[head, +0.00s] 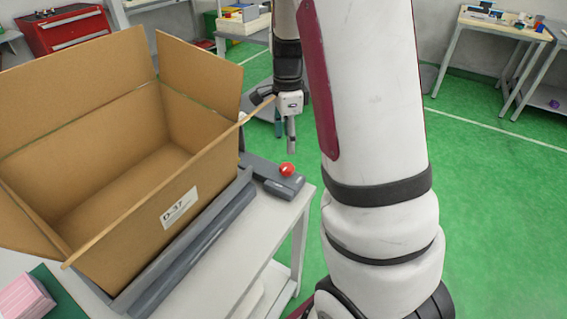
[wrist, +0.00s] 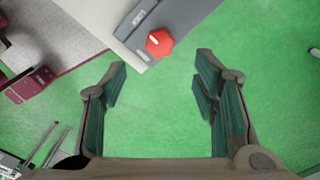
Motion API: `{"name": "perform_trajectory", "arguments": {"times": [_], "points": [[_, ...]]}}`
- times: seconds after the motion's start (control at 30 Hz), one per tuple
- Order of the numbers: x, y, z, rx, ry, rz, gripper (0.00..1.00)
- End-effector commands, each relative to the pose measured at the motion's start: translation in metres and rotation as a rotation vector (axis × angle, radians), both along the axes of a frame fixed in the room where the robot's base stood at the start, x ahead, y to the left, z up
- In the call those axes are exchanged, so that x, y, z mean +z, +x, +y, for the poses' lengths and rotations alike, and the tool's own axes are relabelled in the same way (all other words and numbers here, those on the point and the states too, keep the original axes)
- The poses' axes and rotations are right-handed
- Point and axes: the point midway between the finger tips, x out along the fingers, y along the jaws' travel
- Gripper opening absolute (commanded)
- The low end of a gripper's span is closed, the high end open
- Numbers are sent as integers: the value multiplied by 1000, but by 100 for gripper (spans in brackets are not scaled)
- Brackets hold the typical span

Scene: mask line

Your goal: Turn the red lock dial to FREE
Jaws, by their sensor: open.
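The red lock dial (head: 287,169) sits on top of a dark grey block at the end of the grey rail, near the table's corner. In the wrist view the dial (wrist: 159,43) is a red knob with a pale mark, ahead of the fingertips and slightly left of the middle of the gap. My gripper (wrist: 160,75) is open and empty, with the floor showing between its fingers. In the head view my gripper (head: 291,135) hangs above the dial, apart from it. The dial's lettering is too small to read.
A large open cardboard box (head: 120,190) marked D-37 stands on the table left of the dial. The pale table (head: 225,262) ends just right of the dial block. Green floor (head: 490,190) lies open to the right. A pink item (head: 25,298) is at the lower left.

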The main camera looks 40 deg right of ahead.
Motion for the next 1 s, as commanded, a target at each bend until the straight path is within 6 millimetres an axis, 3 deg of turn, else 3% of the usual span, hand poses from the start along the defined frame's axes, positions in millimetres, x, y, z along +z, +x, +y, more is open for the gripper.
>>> {"name": "perform_trajectory", "arguments": {"times": [0.2, 0.5, 0.93, 1.0], "points": [[-46, -1, 0, 0, 1, 5, 54], [-87, -1, 0, 1, 1, 3, 54], [-95, 0, 0, 3, 0, 0, 54], [-95, 0, 0, 3, 0, 0, 39]]}}
